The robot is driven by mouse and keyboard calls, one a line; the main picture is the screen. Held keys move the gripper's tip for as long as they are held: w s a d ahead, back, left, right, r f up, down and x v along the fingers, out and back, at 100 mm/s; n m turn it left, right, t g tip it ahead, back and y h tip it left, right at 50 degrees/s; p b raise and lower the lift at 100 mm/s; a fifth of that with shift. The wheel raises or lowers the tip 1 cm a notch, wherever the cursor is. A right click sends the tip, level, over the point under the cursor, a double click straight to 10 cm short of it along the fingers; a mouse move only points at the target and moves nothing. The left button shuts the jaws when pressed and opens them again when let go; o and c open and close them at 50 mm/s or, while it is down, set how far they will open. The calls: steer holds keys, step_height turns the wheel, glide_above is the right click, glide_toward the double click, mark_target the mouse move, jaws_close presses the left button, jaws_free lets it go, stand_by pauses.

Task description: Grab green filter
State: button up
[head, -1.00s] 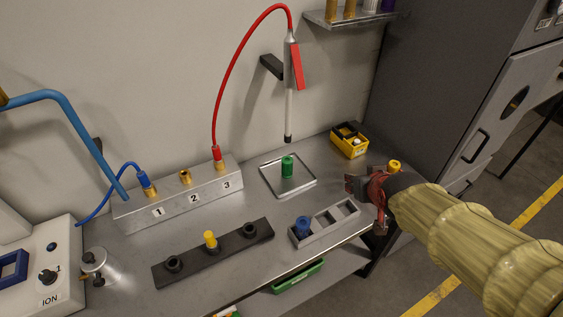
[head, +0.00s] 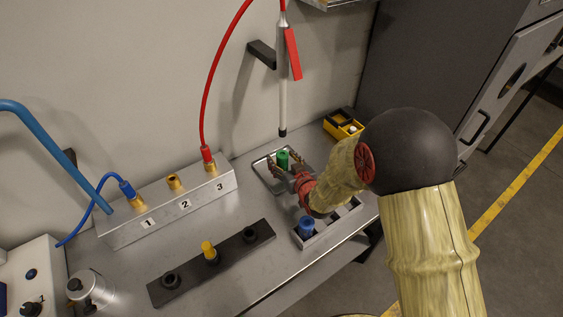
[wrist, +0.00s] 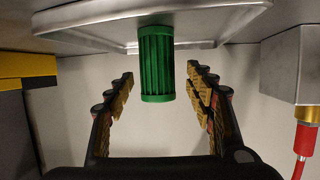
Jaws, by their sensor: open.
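The green filter (head: 282,160) stands upright on a small metal tray (head: 265,179) on the bench. In the wrist view the ribbed green filter (wrist: 156,65) shows upside down, in the middle between the two jaws. My gripper (head: 287,168) reaches over the tray in the head view, with its jaws at the filter. In the wrist view my gripper (wrist: 158,85) is open, with a gap between the filter and each jaw. The wrist and arm hide part of the tray's right side.
A yellow box (head: 342,126) stands behind my wrist. A grey holder with a blue filter (head: 306,226) is in front. A black strip (head: 176,289) holds a yellow filter (head: 208,250). The numbered metal block (head: 160,224) is left. A probe (head: 282,105) hangs above the tray.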

steer(key=b+x, duration=0.1)
steer(key=x, duration=0.4)
steer(key=shift+w, duration=0.15)
steer(key=shift+d, duration=0.1)
steer(key=c, duration=0.3)
steer(key=c, duration=1.1)
jaws_close()
